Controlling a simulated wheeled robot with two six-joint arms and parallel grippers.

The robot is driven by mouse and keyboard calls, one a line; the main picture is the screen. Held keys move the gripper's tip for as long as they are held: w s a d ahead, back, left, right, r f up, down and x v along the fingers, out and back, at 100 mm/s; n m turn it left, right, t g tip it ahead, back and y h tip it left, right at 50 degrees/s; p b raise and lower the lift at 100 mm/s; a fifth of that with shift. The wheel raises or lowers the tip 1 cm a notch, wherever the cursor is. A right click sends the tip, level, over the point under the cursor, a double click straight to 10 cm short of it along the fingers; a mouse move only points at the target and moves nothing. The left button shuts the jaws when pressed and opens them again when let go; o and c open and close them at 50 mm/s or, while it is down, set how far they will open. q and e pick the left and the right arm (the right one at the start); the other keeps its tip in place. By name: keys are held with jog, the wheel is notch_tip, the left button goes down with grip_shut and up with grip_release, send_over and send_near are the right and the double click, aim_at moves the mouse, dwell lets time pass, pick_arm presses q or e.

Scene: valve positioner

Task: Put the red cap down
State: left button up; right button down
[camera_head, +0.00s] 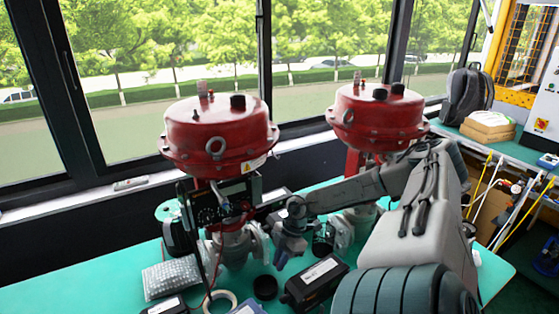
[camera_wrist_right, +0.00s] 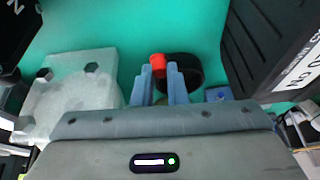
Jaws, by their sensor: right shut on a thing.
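The small red cap (camera_wrist_right: 157,64) shows in the right wrist view at the tips of my right gripper (camera_wrist_right: 157,73). The two blue fingers are shut on it, over the green table. A black round dish (camera_wrist_right: 184,68) lies just behind and to the right of the cap; I cannot tell the height between them. In the head view my right gripper (camera_head: 281,260) reaches down between the valve and a black box, and the cap cannot be made out there. The same black dish (camera_head: 265,288) is just below it. My left gripper is not in view.
Two red actuators (camera_head: 218,135) (camera_head: 378,120) stand on valves at the back. A black box (camera_head: 316,281) lies right of the dish. Bubble wrap (camera_head: 172,278) and a tape ring (camera_head: 220,301) are to the left. The table (camera_head: 90,285) is clear at far left.

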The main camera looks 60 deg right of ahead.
notch_tip(320, 180, down, 3)
jog(key=b, duration=0.2)
jog(key=shift+f+b, duration=0.15)
jog(key=shift+b, duration=0.2)
jog(key=shift+f, duration=0.15)
jog(key=c, duration=1.5)
grip_release()
jog(key=shift+o, duration=0.2)
jog(key=shift+f, duration=0.1)
